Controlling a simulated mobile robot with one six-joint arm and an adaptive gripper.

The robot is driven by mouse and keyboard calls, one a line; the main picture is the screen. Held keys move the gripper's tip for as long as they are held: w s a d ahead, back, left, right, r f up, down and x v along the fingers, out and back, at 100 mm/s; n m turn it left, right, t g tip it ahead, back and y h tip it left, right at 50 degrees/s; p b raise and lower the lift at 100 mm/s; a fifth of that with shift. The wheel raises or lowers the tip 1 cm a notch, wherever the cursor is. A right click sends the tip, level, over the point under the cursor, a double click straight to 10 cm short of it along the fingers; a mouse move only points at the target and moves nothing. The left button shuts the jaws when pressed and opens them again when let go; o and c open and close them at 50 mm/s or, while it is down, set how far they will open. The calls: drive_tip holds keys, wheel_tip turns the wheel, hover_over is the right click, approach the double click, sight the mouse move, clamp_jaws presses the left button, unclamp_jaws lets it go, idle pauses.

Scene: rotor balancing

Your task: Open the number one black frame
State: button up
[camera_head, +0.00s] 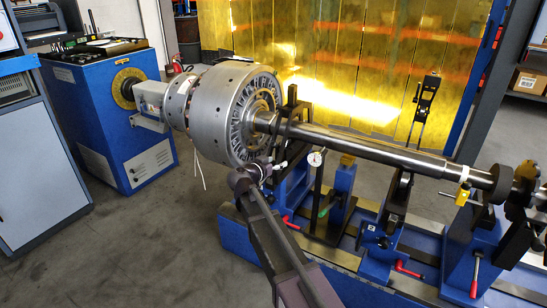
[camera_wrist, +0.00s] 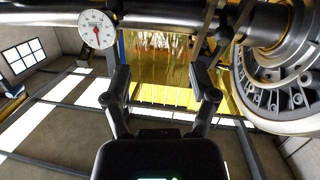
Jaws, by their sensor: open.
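A black frame (camera_head: 291,112) stands around the steel shaft (camera_head: 380,150), just right of the big silver rotor (camera_head: 225,110). I cannot read a number on it, and cannot tell whether it is latched. My gripper (camera_head: 283,165) is in front of it, below the shaft and close to the rotor's lower right edge. In the wrist view my gripper (camera_wrist: 160,75) has its fingers spread with nothing between them. The shaft (camera_wrist: 165,15) crosses above the fingers, and the rotor (camera_wrist: 275,100) is at the right. A dark upright part beside the rotor may be the frame.
A dial gauge (camera_head: 315,158) stands under the shaft, right of my gripper; it also shows in the wrist view (camera_wrist: 97,29). Blue supports with red levers (camera_head: 409,269) line the bench. A blue drive cabinet (camera_head: 110,120) is at left. Open floor lies at lower left.

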sight(272, 146)
drive_tip(key=w+a+f+t+b, duration=0.1)
drive_tip(key=w+a+t+b, duration=0.1)
drive_tip(key=a, duration=0.6)
drive_tip(key=shift+f+t+y+b, duration=0.25)
drive_tip(key=shift+t+y+b, duration=0.15)
drive_tip(key=shift+b, duration=0.3)
drive_tip(key=shift+w, duration=0.1)
drive_tip(key=x, duration=1.3)
drive_tip(key=shift+w+d, duration=0.15)
drive_tip(key=shift+w, duration=0.1)
clamp_jaws()
